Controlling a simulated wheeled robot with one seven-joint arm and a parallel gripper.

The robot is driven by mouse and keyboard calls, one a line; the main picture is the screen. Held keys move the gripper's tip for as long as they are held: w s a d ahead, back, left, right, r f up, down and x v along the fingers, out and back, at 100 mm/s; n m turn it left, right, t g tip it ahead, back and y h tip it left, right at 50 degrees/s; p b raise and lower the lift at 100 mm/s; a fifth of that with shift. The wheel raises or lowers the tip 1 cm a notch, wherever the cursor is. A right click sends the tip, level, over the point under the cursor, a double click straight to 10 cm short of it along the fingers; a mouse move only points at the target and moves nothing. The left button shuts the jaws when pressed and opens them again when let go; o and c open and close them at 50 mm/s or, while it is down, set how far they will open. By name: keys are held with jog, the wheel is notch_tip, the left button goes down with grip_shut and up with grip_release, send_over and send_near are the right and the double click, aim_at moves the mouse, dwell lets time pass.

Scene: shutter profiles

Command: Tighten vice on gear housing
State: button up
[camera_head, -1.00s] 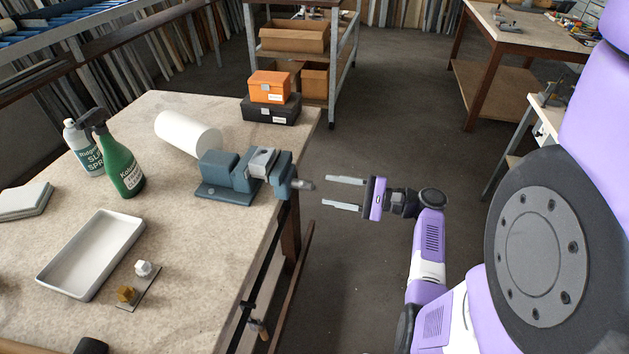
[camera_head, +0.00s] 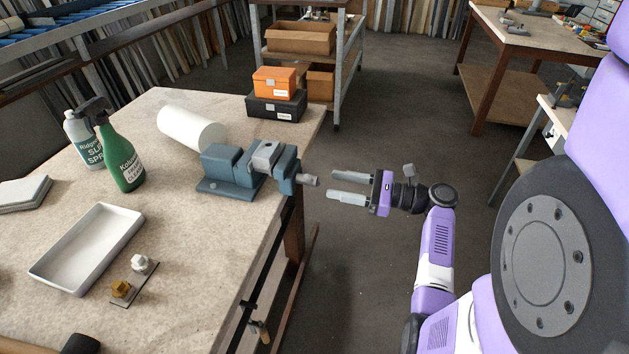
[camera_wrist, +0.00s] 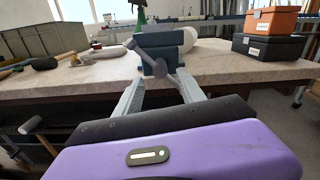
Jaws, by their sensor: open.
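The blue-grey vice (camera_head: 228,176) is mounted at the right edge of the workbench. A light grey block, apparently the gear housing (camera_head: 265,157), sits between its jaws. The vice's screw end (camera_head: 309,180) sticks out past the bench edge. In the wrist view the round screw head (camera_wrist: 158,69) shows with a thin bar slanting across it. My gripper (camera_head: 331,186) is open and empty, just right of the screw end and apart from it. Its fingers point at the vice. In the wrist view the fingertips (camera_wrist: 158,82) lie either side of the screw head's line, short of it.
On the workbench (camera_head: 200,245) are a white tray (camera_head: 45,275), a green spray bottle (camera_head: 122,160), a white roll (camera_head: 190,129) and a plate with two nuts (camera_head: 133,291). Orange (camera_head: 273,84) and black (camera_head: 276,106) cases stand at the back corner. Floor right of the bench is clear.

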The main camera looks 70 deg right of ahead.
aim_at(315, 177)
jog(key=w, duration=0.6)
jog(key=shift+w+a, duration=0.3)
jog(key=shift+w, duration=0.1)
jog(key=shift+c, duration=0.5)
grip_shut()
jog(key=shift+r+p, duration=0.15)
jog(key=shift+p, duration=0.2)
